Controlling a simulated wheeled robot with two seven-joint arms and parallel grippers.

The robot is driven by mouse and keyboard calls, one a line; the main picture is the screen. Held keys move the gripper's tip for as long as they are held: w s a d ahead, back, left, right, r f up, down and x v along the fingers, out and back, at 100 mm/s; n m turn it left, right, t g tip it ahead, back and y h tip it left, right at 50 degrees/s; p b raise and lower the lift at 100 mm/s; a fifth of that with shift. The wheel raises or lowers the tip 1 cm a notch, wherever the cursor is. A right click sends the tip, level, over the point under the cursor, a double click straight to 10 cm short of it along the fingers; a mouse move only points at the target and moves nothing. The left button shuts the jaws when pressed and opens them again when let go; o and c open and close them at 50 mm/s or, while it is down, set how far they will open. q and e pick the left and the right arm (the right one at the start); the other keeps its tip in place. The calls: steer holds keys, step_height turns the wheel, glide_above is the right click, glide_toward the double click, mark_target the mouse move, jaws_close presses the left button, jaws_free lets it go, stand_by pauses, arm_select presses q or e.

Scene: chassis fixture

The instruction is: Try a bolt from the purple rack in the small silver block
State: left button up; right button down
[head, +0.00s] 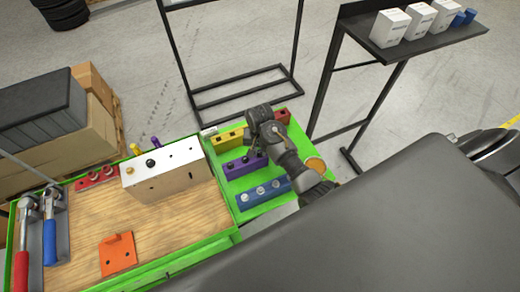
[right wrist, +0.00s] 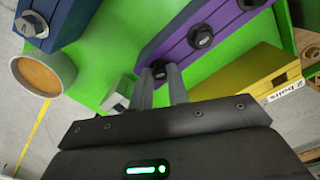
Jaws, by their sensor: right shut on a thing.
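The purple rack (head: 240,168) lies on the green tray, and dark bolts stand in it. In the right wrist view the purple rack (right wrist: 180,42) runs diagonally, with dark bolt heads along it. My right gripper (right wrist: 168,82) is at the rack's near end, its fingers shut on a dark bolt (right wrist: 158,70). I cannot tell whether this bolt is still in its hole. In the head view my right gripper (head: 260,152) covers that end of the rack. A small silver block (right wrist: 116,98) is partly hidden behind a finger; in the head view I cannot make it out. My left gripper is not in view.
A round orange-filled cup (head: 316,165) stands at the right. A long white block (head: 165,174) stands on the wooden board at the left.

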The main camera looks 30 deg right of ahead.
mark_target(260, 153)
steer(key=shift+r, duration=3.55)
steer(key=d+f+m, duration=0.3)
steer(key=d, duration=0.9)
steer(key=shift+w, duration=0.4)
steer(key=shift+f, duration=0.1)
steer(key=shift+f, duration=0.15)
steer(key=shift+f+b, duration=1.15)
steer(key=shift+f, duration=1.35)
